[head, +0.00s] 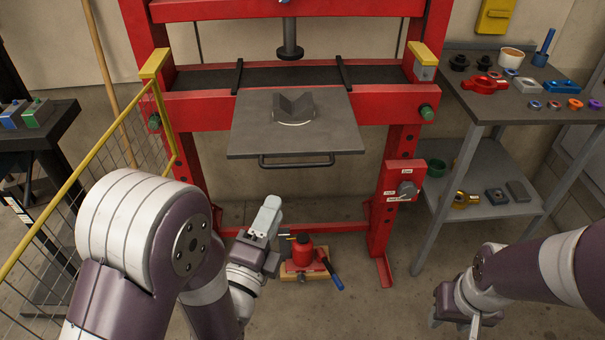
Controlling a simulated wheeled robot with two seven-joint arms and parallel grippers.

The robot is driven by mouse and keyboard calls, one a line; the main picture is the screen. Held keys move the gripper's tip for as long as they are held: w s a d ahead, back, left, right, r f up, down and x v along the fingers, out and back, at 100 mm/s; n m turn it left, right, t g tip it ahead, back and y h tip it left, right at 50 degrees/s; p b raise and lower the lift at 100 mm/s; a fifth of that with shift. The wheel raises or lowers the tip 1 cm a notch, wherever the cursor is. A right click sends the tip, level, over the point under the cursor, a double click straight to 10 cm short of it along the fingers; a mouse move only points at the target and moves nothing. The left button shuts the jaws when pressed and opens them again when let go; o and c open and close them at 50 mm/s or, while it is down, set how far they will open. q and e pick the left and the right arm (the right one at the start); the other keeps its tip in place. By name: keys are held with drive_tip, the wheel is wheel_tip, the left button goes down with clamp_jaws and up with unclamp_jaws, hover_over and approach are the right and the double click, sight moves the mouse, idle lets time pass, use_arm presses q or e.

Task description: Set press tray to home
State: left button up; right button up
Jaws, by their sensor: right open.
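The press tray (246,128) is a flat dark grey plate on the red press frame (215,108). It sticks out toward me beyond the front red beam. A grey V-block (294,108) sits on it. A dark bar handle (297,165) runs along the tray's front edge. My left gripper (268,212) is below and a little left of the handle, apart from it. Its pale fingers overlap from this side, so their opening cannot be told. My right gripper (455,325) is low at the lower right, open and away from the tray.
The press ram (289,40) hangs above the tray's rear. A red jack (303,255) stands on the floor near my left gripper. A red switch box (403,186) is on the right post. A yellow-railed mesh guard (108,140) is at left, a parts bench (480,105) at right.

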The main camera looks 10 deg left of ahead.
sight(294, 165)
use_arm(q)
drive_tip(key=p+x, duration=0.1)
drive_tip(key=x, duration=1.1)
drive_tip(key=shift+w+p, duration=0.1)
drive_tip(key=shift+p, duration=0.2)
clamp_jaws()
